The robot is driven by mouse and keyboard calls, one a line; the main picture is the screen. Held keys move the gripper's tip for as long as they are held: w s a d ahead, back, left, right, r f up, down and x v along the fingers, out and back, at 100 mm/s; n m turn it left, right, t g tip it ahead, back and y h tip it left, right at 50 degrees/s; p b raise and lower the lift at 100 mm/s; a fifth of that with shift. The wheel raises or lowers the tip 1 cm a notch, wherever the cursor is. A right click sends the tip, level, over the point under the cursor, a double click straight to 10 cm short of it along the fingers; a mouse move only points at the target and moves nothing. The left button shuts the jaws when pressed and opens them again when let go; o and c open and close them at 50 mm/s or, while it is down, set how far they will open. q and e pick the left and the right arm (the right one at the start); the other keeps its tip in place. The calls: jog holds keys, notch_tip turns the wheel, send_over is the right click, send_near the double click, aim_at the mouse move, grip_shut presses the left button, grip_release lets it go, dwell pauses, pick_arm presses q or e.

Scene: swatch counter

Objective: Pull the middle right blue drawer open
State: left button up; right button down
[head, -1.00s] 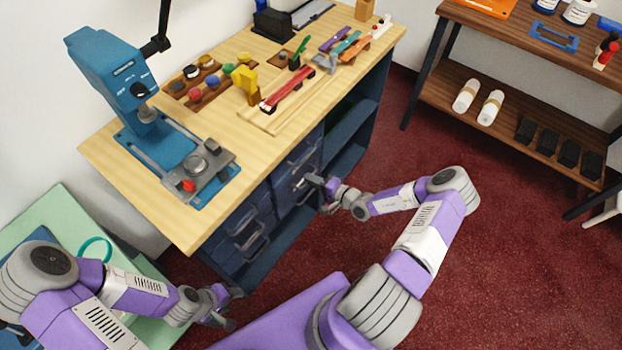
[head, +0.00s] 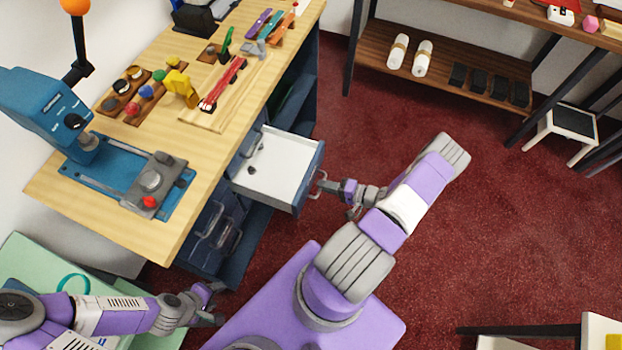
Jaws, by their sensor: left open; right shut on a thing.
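The middle right blue drawer (head: 285,165) is pulled well out from the blue cabinet under the wooden counter (head: 225,139). Its white inside shows, with a few small dark things near its back left. My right gripper (head: 326,186) is shut on the drawer's handle (head: 318,180) at the drawer's front. The fingertips are small in the picture. My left gripper (head: 217,304) is open and empty, low at the left, apart from the cabinet's left column of closed drawers (head: 212,235).
A blue drill press (head: 50,115) and a red level (head: 224,84) are on the counter. A wooden shelf unit (head: 450,75) stands at the back right, with a small stool (head: 565,125) beside it. The red floor (head: 500,220) right of my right arm is clear.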

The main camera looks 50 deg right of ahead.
jog(key=shift+f+v, duration=0.2)
jog(key=shift+v, duration=0.85)
jog(key=c, duration=1.2)
grip_release()
jog(key=v, duration=0.7)
jog(key=shift+s+p, duration=0.3)
jog(key=shift+p, duration=0.1)
jog(key=shift+d, duration=0.15)
